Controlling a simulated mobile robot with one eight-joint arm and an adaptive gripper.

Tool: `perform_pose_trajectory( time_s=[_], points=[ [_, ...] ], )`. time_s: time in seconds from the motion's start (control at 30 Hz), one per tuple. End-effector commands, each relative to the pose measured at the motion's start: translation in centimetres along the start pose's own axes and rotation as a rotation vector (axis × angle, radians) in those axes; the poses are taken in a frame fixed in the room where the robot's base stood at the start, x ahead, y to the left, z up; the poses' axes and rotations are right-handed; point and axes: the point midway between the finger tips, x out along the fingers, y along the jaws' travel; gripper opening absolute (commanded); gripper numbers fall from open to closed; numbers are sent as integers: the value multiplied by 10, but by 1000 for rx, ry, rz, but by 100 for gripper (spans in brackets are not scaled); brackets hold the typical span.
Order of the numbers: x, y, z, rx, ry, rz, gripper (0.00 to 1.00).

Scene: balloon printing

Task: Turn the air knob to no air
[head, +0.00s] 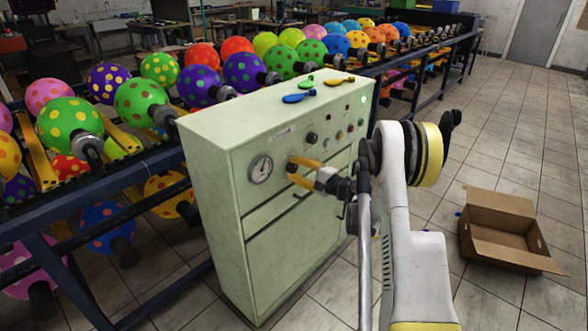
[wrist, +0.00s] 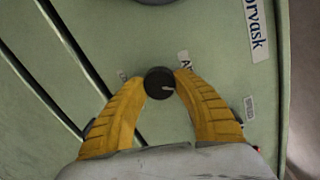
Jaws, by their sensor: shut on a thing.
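The air knob (wrist: 159,83) is a round black knob with a small light pointer mark on its face, seen in the wrist view on the pale green panel. The two yellow fingers of my gripper (wrist: 158,88) close on it from both sides, with the tips touching its edges. In the wrist view the pointer mark lies toward the right of the knob. A partly covered label starting with A sits just beside the knob. In the head view my gripper (head: 290,172) is at the front of the green cabinet (head: 215,190), right of the gauge, and hides the knob.
A round gauge (head: 261,169) is on the cabinet front, with other knobs and buttons to the right. Deflated balloons (head: 339,81) lie on the cabinet top. A rack of spotted balloons (head: 140,100) stands behind. An open cardboard box (head: 500,225) is on the floor at right.

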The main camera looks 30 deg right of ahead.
Motion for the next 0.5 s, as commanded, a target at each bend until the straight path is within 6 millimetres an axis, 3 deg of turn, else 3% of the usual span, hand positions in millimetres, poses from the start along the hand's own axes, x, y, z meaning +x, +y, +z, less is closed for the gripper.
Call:
perform_pose_trajectory(
  time_s=[0.5],
  points=[
    [0,-2,0,-486,32,13,4]
  ],
)
